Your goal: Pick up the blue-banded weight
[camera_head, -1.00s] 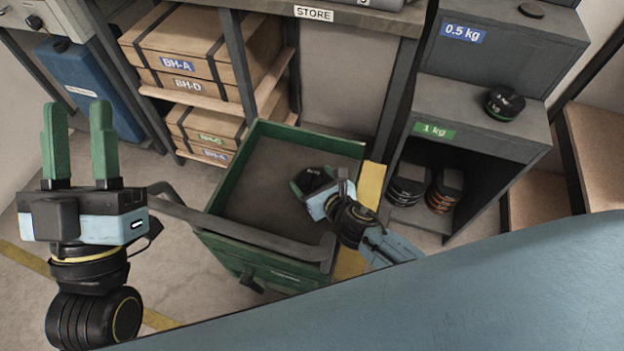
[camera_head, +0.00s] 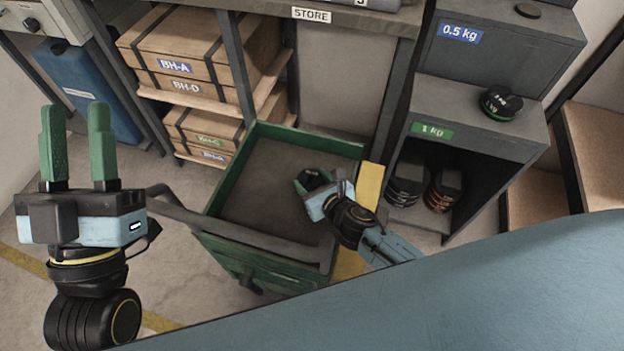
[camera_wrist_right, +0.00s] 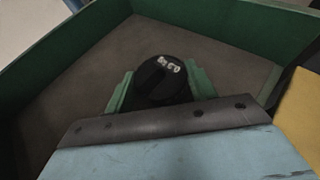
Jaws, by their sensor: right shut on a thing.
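My right gripper (camera_head: 312,184) is over the inside of the green cart (camera_head: 222,187), shut on a black round weight (camera_head: 314,177). In the right wrist view the weight (camera_wrist_right: 160,76) sits between the two green fingers, with pale lettering on its top. Its band is hidden, so I cannot tell the colour. I cannot tell how far it is above the cart floor. My left gripper (camera_head: 77,150) is open and empty, fingers upward, at the left. No blue band shows clearly on any weight.
A green-banded weight (camera_head: 500,102) stands on the 1 kg step of the grey rack (camera_head: 470,118). Below it, grey-banded weights (camera_head: 405,184) and orange-banded weights (camera_head: 443,190) are stacked. A dark weight (camera_head: 528,10) lies on top. The visible cart floor is otherwise bare.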

